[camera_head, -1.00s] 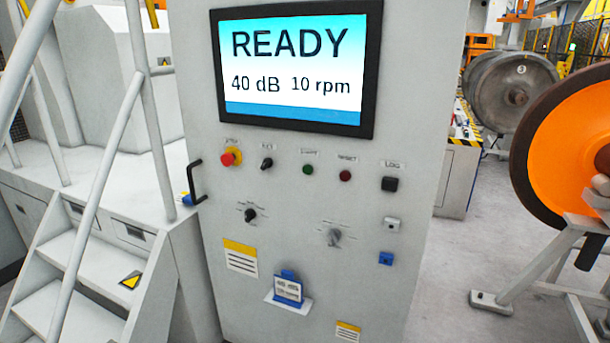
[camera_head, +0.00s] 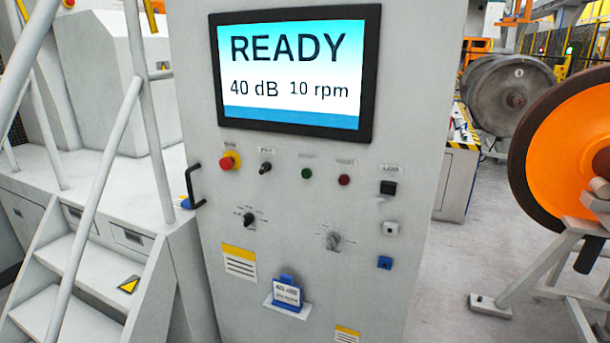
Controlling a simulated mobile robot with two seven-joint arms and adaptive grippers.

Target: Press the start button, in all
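The green start button (camera_head: 306,173) sits in the middle of the upper row of controls on the grey control cabinet (camera_head: 290,215). Its small label above is blurred. A red button (camera_head: 344,180) is to its right, and a black key switch (camera_head: 265,168) is to its left. The screen (camera_head: 293,75) above reads READY, 40 dB, 10 rpm. Neither of my grippers is in view, and nothing covers the start button.
A red emergency stop (camera_head: 227,163) on yellow and a black LOG button (camera_head: 388,188) share the row. Two rotary knobs (camera_head: 249,219) (camera_head: 333,241) are below. White stairs with a railing (camera_head: 95,290) stand left. An orange wheel (camera_head: 570,150) on a stand is right. Floor between is clear.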

